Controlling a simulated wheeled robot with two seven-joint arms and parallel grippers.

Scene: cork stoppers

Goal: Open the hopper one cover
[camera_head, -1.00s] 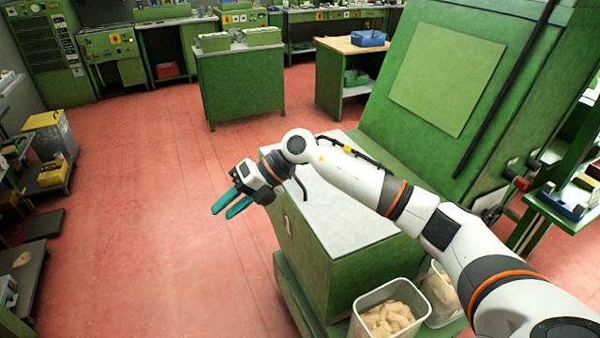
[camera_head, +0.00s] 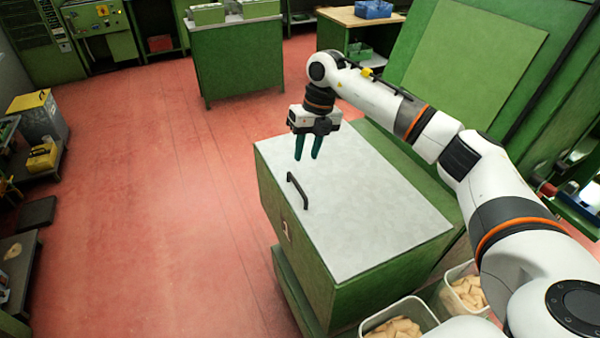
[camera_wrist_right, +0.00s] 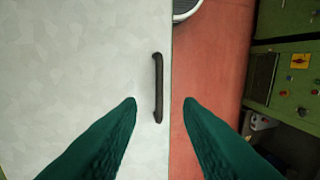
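The hopper one cover (camera_head: 360,215) is a flat grey-white lid lying shut on a green hopper box (camera_head: 300,235). A dark bar handle (camera_head: 297,190) sits near the cover's left edge. My right gripper (camera_head: 308,158) is open and empty, pointing down above the cover, a little beyond the handle. In the right wrist view the handle (camera_wrist_right: 157,88) lies between the lines of the two green fingers (camera_wrist_right: 158,102), ahead of the tips and apart from them. My left gripper is not in view.
Two clear bins of corks (camera_head: 400,325) (camera_head: 465,290) stand at the hopper's front right. A tall green machine panel (camera_head: 475,60) rises behind the cover. A green cabinet (camera_head: 238,60) stands farther back.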

